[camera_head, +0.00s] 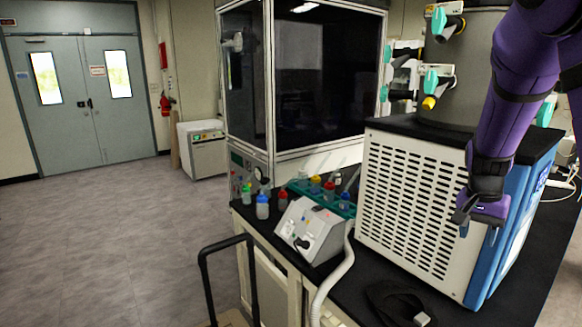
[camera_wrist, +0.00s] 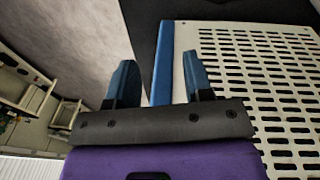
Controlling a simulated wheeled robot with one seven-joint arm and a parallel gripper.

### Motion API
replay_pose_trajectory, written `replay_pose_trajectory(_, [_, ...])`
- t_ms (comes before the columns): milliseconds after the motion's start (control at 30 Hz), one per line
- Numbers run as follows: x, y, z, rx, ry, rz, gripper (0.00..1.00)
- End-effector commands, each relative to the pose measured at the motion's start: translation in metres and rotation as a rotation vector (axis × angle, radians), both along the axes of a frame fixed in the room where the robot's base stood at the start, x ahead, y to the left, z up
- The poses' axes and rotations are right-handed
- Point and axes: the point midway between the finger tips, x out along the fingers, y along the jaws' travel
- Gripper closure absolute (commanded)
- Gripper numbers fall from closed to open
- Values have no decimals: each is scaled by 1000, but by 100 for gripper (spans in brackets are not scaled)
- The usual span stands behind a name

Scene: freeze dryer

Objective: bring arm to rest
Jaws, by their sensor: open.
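My purple arm comes in from the upper right in the head view, and my gripper (camera_head: 466,218) hangs in front of the near right edge of the freeze dryer (camera_head: 405,205). The freeze dryer has a white slotted panel and a blue side. In the wrist view my gripper (camera_wrist: 158,80) has its two fingers apart with nothing between them. The slotted panel of the freeze dryer (camera_wrist: 265,90) fills the right of that view. I cannot tell whether the gripper touches it.
A dark-glass cabinet (camera_head: 310,75) stands behind the black bench (camera_head: 350,300). A small white instrument (camera_head: 312,230), a rack of colored-cap bottles (camera_head: 330,190) and a white hose (camera_head: 333,275) are left of the dryer. A black cart handle (camera_head: 205,275) rises in front. The left floor is clear.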

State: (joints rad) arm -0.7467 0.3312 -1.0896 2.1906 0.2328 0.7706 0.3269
Motion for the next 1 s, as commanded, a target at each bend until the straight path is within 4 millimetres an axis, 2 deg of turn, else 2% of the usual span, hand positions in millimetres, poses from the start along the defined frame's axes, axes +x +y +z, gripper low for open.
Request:
replay_pose_trajectory(267, [-37,26,24,189,-44,157,53])
replay_pose_trajectory(500, [-74,49,62,270,-126,322,53])
replay_pose_trajectory(767, [-124,70,107,257,-239,508,53])
replay_pose_trajectory(1000, [-176,89,140,152,-334,669,53])
